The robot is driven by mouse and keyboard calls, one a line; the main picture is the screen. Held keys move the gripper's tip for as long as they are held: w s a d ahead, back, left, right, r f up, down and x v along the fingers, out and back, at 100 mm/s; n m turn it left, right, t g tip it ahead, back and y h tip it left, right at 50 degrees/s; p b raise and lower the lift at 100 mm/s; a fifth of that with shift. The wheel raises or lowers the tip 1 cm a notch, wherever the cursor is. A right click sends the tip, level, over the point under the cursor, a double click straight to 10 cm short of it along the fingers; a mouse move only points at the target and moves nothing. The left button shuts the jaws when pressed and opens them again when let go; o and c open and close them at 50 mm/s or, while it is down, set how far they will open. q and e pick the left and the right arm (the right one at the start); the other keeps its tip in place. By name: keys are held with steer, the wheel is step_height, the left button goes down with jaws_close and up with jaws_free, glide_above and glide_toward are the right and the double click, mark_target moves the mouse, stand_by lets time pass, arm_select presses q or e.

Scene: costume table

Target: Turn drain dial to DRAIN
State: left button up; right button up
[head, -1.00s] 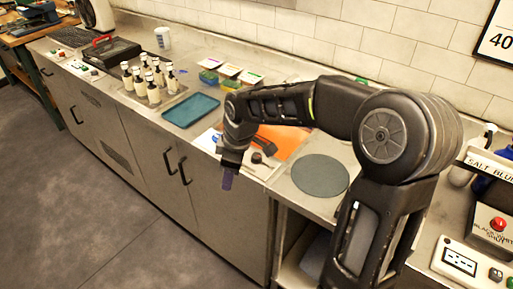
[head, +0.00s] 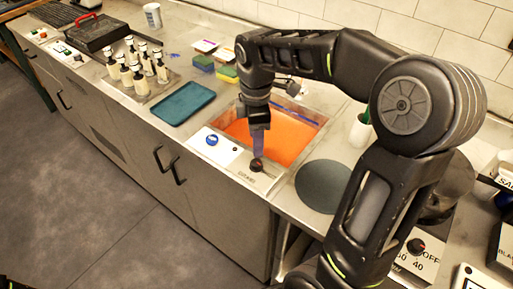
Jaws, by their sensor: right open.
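A black dial (head: 257,165) sits on a pale control panel (head: 226,154) at the front edge of the counter, beside a sink of orange liquid (head: 298,140). Small lettering is printed beside the dial, too small to read surely. My right gripper (head: 259,152) points down with its fingers right at the dial, partly hiding it. Its jaws are open; I cannot tell whether they touch the dial or straddle it. The dial's pointer direction is not clear. My left gripper is not in view.
A blue knob (head: 212,140) is on the same panel, left of the dial. A teal tray (head: 184,104), several pump bottles (head: 136,68) and sponges (head: 203,62) lie farther left. A dark round disc (head: 322,186) lies right of the sink.

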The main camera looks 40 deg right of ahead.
mark_target(256, 162)
steer(key=shift+s+a+r, duration=0.15)
steer(key=shift+s+a, duration=0.1)
steer(key=shift+w+d+f, duration=0.1)
steer(key=shift+f, duration=0.3)
steer(key=shift+f+p, duration=0.45)
steer(key=shift+f, duration=3.15)
steer(key=shift+c, duration=0.4)
jaws_close()
